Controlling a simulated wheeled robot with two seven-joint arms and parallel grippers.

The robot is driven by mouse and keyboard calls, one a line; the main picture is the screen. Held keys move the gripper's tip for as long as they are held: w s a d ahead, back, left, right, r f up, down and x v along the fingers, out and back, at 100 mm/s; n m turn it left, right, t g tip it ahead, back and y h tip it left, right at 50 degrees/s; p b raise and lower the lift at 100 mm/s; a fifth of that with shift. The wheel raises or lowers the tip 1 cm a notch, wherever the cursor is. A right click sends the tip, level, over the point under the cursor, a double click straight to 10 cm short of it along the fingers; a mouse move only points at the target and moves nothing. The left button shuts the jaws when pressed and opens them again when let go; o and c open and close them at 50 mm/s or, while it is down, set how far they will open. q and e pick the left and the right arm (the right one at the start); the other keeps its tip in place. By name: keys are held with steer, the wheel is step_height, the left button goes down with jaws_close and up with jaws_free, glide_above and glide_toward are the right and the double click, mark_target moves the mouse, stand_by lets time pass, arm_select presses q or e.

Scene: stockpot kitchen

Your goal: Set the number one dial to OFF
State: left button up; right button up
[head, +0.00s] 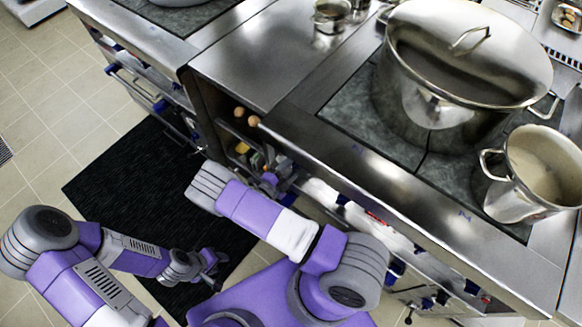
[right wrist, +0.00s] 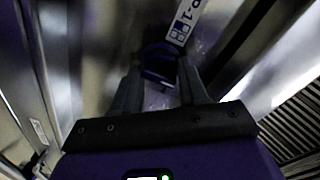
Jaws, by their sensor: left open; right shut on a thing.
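The number one dial (right wrist: 158,60) is a dark blue knob on the stove front. It shows in the right wrist view below a white label (right wrist: 181,22) that reads "P-1" in part. My right gripper (right wrist: 158,88) is shut on this dial, one finger on each side of it. In the head view my right gripper (head: 284,178) is at the stove's front panel, and the dial there is mostly hidden by my arm. The dial's pointer setting is too dark to read. My left gripper (head: 214,268) is open and empty, low over the black floor mat.
A large lidded stockpot (head: 440,125) and a smaller pot (head: 515,205) stand on the cooktop (head: 345,105). The black mat (head: 125,185) is clear floor.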

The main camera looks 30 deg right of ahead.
stand_by(0.3)
steer(key=o, duration=1)
steer(key=shift+o, duration=0.2)
steer(key=v, duration=0.7)
steer(key=shift+a+p, duration=0.25)
steer(key=shift+p, duration=0.05)
steer(key=shift+s, duration=0.1)
